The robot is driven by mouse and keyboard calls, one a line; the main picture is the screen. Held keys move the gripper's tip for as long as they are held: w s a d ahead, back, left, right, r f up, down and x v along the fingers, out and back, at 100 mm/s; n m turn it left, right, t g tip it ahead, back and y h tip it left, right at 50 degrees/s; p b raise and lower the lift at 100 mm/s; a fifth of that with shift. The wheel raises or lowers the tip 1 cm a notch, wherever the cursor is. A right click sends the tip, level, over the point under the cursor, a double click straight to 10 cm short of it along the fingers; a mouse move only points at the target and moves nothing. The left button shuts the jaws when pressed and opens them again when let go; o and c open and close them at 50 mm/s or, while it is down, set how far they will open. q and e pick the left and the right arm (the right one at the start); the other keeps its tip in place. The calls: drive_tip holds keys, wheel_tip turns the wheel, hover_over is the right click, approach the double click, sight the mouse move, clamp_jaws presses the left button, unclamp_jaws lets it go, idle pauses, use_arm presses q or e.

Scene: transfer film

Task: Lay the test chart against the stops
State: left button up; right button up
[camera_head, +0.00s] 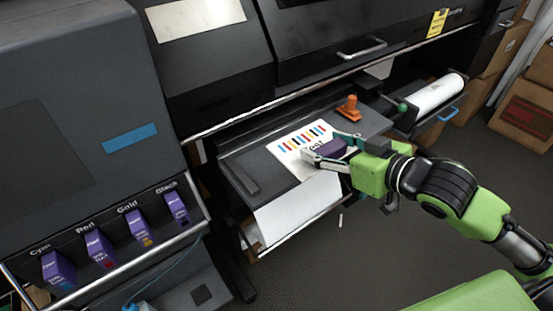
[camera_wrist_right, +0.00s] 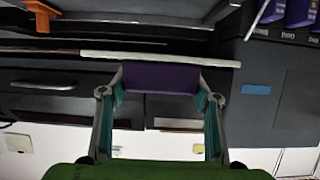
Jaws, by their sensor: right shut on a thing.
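The test chart (camera_head: 290,153) is a white board with coloured bars and dark lettering, over the dark printer table (camera_head: 262,172). My right gripper (camera_head: 328,150) is shut on the purple block (camera_head: 331,148) at the chart's right side. In the right wrist view the purple block (camera_wrist_right: 160,78) sits between the fingertips, with the white chart edge (camera_wrist_right: 160,60) beside it. The chart looks roughly level; whether it touches the table is unclear. A raised dark bar (camera_head: 239,174) lies left of the chart; I cannot tell if it is a stop. My left gripper is not in view.
An orange clamp-like piece (camera_head: 348,108) stands on the table behind the chart. A white sheet (camera_head: 300,204) hangs at the table's front. A white roll (camera_head: 438,93) lies at right. Labelled purple cartridges (camera_head: 138,227) stand at left. The printer body (camera_head: 330,40) overhangs the back.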

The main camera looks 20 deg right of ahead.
sight(299, 141)
drive_tip(key=p+x, duration=0.1)
drive_tip(key=x, duration=0.2)
drive_tip(key=a+x, duration=0.1)
drive_tip(key=x, duration=0.3)
drive_tip(key=shift+a+p, duration=0.25)
drive_tip(key=shift+p, duration=0.1)
drive_tip(key=w+a+f, duration=0.1)
drive_tip(key=w+f, duration=0.1)
drive_tip(key=f, duration=0.1)
drive_tip(key=w+a+f, duration=0.1)
drive_tip(key=f, duration=0.1)
drive_tip(key=shift+w+a+f, duration=0.25)
drive_tip(key=shift+a, duration=0.05)
drive_tip(key=shift+w+a+f, duration=0.25)
drive_tip(key=shift+w+f, duration=0.1)
drive_tip(key=shift+f, duration=0.2)
drive_tip(key=shift+f+p, duration=0.5)
drive_tip(key=shift+f, duration=1.1)
drive_tip(key=o, duration=1.1)
drive_tip(key=shift+o, duration=0.2)
drive_tip(key=shift+s, duration=0.1)
drive_tip(key=shift+b+v, duration=0.65)
drive_tip(key=shift+v, duration=5.25)
